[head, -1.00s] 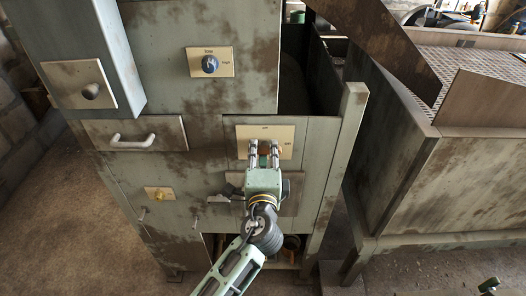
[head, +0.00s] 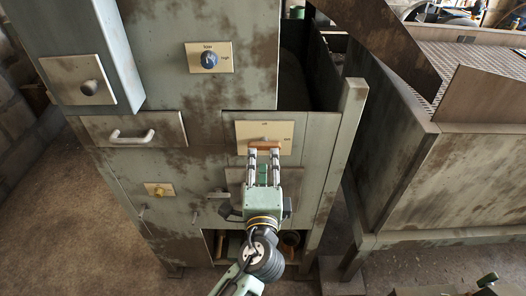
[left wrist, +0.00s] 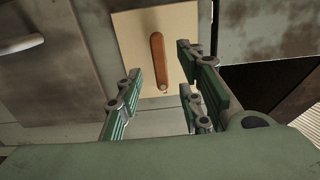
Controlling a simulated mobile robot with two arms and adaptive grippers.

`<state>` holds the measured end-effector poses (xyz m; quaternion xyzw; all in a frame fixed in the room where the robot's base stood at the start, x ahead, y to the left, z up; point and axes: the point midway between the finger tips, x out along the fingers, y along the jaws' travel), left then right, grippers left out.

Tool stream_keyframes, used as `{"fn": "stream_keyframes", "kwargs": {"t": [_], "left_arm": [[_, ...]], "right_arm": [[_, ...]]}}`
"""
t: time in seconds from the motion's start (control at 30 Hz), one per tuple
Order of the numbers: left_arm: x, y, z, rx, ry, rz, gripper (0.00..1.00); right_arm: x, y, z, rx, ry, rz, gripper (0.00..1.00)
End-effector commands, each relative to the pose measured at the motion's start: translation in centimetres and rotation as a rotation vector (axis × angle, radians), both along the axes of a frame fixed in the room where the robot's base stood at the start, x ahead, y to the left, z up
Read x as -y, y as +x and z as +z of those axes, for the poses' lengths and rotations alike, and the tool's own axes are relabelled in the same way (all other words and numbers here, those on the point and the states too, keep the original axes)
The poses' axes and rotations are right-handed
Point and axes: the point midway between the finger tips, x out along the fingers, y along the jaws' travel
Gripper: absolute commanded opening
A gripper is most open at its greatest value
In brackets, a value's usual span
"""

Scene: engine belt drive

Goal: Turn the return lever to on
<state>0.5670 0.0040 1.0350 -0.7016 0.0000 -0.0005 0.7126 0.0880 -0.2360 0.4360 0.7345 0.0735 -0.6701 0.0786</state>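The return lever is an orange-brown handle (head: 264,145) on a cream plate (head: 284,127) on the front of the cabinet. In the left wrist view, the handle (left wrist: 158,60) shows as a slim bar in front of the plate (left wrist: 186,40). My left gripper (head: 264,166) is just below and in front of the handle in the head view. Its fingers (left wrist: 163,95) are apart with nothing between them. The handle lies beyond the fingertips, and no grip on it shows. The small lettering on the plate is hard to read. My right gripper cannot be made out.
A blue knob (head: 209,59) on a plate sits at upper left. A grey drawer handle (head: 132,137), a round knob (head: 89,88) and a small yellow knob (head: 159,190) are also left. A rusty metal bench (head: 450,185) stands right. Bare floor lies at lower left.

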Motion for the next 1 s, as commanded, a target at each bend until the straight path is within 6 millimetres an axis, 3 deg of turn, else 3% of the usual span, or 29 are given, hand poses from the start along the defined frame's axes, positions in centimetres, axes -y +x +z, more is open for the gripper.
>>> {"fn": "stream_keyframes", "kwargs": {"t": [0.1,0.33,0.9,1.0], "left_arm": [[0.0,-2.5,-0.1,-0.002,0.000,-0.001,0.34],[0.0,-5.2,0.0,0.000,0.001,0.000,0.34],[0.0,-5.6,0.0,0.000,0.001,0.000,0.34],[0.0,-5.4,-1.7,-0.033,-0.004,-0.006,0.34]], "right_arm": [[-0.1,0.0,0.0,0.000,0.001,0.000,0.40],[-0.1,0.0,0.0,0.000,0.001,0.000,0.40],[-0.1,0.0,0.0,0.000,0.001,0.000,0.40],[-0.1,0.0,0.0,0.000,0.001,-0.001,0.40]]}}
